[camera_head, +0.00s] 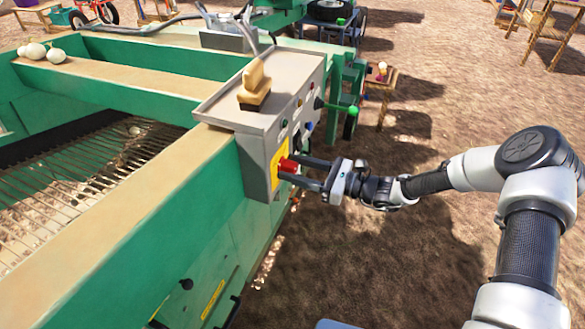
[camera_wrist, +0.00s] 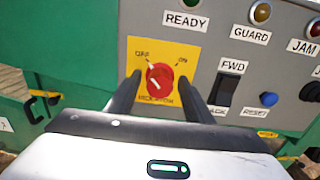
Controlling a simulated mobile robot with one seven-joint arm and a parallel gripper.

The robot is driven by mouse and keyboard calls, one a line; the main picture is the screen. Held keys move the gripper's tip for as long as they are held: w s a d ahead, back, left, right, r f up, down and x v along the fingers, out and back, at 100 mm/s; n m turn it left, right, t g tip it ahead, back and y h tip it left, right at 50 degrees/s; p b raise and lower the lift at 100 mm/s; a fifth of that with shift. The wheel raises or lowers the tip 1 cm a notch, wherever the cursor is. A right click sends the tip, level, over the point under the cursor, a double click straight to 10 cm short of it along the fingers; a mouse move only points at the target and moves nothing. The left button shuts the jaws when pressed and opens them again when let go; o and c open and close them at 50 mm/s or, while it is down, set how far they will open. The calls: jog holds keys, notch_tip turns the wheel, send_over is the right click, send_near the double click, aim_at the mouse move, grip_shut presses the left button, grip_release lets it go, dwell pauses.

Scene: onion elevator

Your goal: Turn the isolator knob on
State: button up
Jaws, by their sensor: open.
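The red isolator knob (camera_head: 288,165) is on a yellow plate (camera_head: 277,172) at the near end of the grey control box (camera_head: 255,115). In the wrist view the knob (camera_wrist: 160,77) shows a white pointer mark slanting to the upper left, toward the OFF label (camera_wrist: 142,55). The ON label (camera_wrist: 182,61) is at its upper right. My gripper (camera_head: 290,170) is open, with one finger on each side of the knob. In the wrist view its fingers (camera_wrist: 160,82) flank the knob; whether they touch it I cannot tell.
Right of the knob are a black FWD rocker switch (camera_wrist: 224,92), a blue reset button (camera_wrist: 269,99) and indicator lamps, including a GUARD lamp (camera_wrist: 261,13). A wooden-handled brush (camera_head: 255,85) lies on the box. Open dirt ground lies right of the machine.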

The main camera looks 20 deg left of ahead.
jog(key=shift+a, duration=0.3)
jog(key=c, duration=1)
jog(key=shift+c, duration=0.2)
